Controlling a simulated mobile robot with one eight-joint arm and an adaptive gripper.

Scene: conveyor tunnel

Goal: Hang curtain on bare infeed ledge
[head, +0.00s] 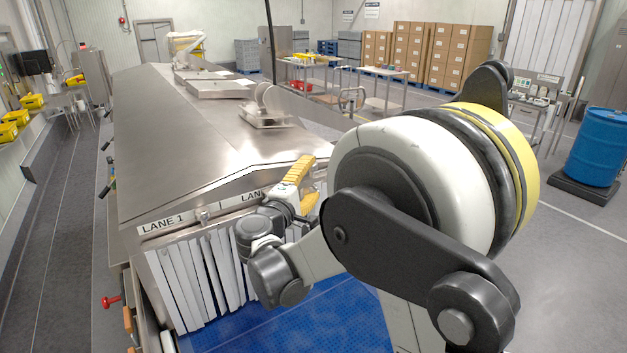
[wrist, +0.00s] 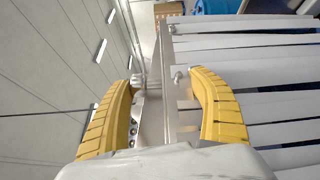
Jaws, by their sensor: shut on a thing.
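White curtain strips (wrist: 262,105) run off to the right of the bar in that view. In the head view white strips (head: 195,275) hang under the LANE 1 sign (head: 162,225). My arm hides much of the opening to the right, so I cannot tell how the held bar sits against the ledge.
The tunnel's steel hood (head: 180,125) slopes away behind the mouth. A blue belt (head: 310,325) lies in front below. A red knob (head: 112,302) sticks out at the lower left. A blue drum (head: 597,148) stands far right, with open floor before it.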

